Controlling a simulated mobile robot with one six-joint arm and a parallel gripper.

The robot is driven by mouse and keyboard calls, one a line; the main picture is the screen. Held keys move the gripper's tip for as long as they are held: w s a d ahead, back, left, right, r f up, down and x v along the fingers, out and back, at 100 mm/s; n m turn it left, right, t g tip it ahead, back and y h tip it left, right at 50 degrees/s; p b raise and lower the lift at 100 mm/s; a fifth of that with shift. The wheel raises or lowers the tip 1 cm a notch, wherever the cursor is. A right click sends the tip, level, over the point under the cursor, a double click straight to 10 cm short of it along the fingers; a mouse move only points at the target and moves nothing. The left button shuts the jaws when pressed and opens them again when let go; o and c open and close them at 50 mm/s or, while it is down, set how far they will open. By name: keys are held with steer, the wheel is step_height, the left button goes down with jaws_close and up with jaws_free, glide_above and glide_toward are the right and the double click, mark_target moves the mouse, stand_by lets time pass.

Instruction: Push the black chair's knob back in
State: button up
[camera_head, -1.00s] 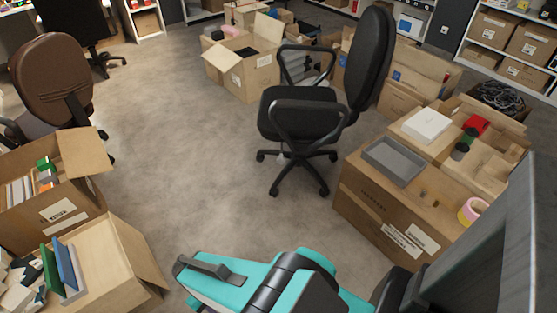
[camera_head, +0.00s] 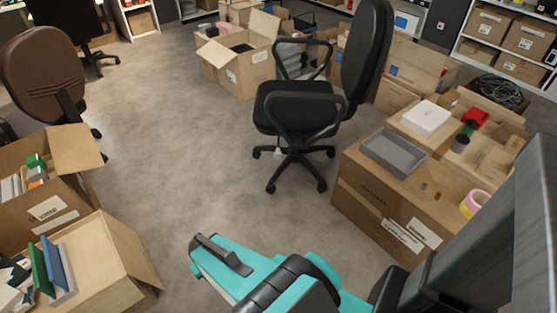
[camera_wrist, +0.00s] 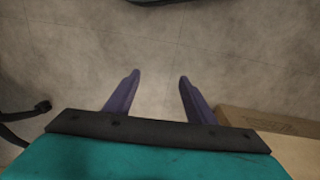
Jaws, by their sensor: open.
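The black chair (camera_head: 298,106) stands upright on the floor in the middle of the head view, its tall backrest turned to the right. I cannot make out its knob; the space under the seat is dark and partly behind the armrest. In the wrist view, my gripper (camera_wrist: 157,80) is open, its two purple fingers apart with only bare floor between them. A dark edge, which I cannot identify, shows at the top of that view. In the head view my teal arm is in front of the chair, with a floor gap between them; the fingertips are not clear there.
A large carton (camera_head: 378,205) with a grey tray (camera_head: 393,152) stands right of the chair. Open cartons (camera_head: 110,262) and a brown chair (camera_head: 42,65) are at the left. Another open carton (camera_head: 243,66) stands behind the black chair. The floor (camera_head: 185,150) left of the chair is clear.

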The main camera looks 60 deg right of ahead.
steer(key=w+d+f+m+t+h+b, duration=0.1)
steer(key=w+d+m+t+h+b, duration=0.35)
steer(key=d, duration=1.05)
steer(key=m+t+h+b, duration=0.4)
steer(key=t+h+b, duration=0.3)
steer(key=h+b, duration=0.3)
glide_toward(278, 157)
steer(key=s+a+r+y+b, duration=0.1)
steer(key=s+a+y, duration=0.1)
steer(key=shift+s+d+r+h, duration=0.1)
steer(key=shift+s+d+h, duration=0.1)
steer(key=shift+s+h, duration=0.05)
steer(key=shift+w+d+b, duration=0.1)
steer(key=shift+w+b, duration=0.05)
steer(key=shift+b, duration=0.3)
steer(key=b+x, duration=0.8)
steer(key=b, duration=0.5)
steer(key=shift+b, duration=0.3)
steer(key=shift+b+x, duration=0.75)
steer(key=shift+x, duration=2)
